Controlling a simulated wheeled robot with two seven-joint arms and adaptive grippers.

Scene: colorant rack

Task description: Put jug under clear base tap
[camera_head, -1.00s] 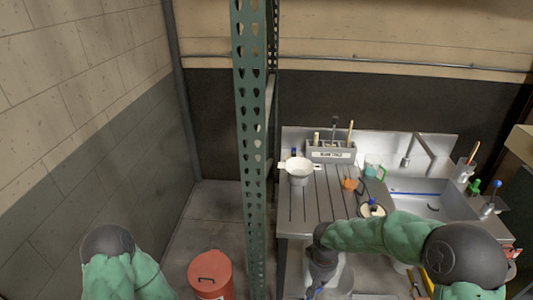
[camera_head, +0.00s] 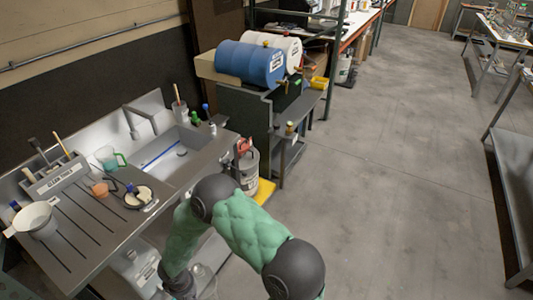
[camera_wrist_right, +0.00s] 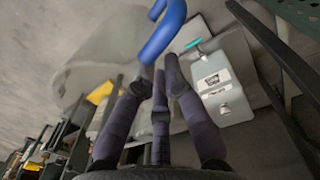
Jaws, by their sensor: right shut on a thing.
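My right gripper (camera_wrist_right: 160,78) is shut on the blue handle (camera_wrist_right: 166,30) of a large translucent jug (camera_wrist_right: 108,58) in the right wrist view. In the head view the jug (camera_head: 205,281) shows only in part, low at the bottom edge beside my dark wrist. A blue drum (camera_head: 240,62) and a white drum (camera_head: 284,46) lie on their sides on a stand, with small taps on their front ends. The drum labels are too small to read, so I cannot tell which tap is clear base. The jug is well apart from both drums. My left gripper is out of view.
A steel sink (camera_head: 178,155) with a drainboard (camera_head: 85,232) stands at the left. A white labelled container (camera_head: 136,268) is below it. A grey bucket (camera_head: 248,172) and yellow item (camera_head: 265,191) stand between sink and drum stand (camera_head: 246,110). The floor (camera_head: 400,170) at the right is clear.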

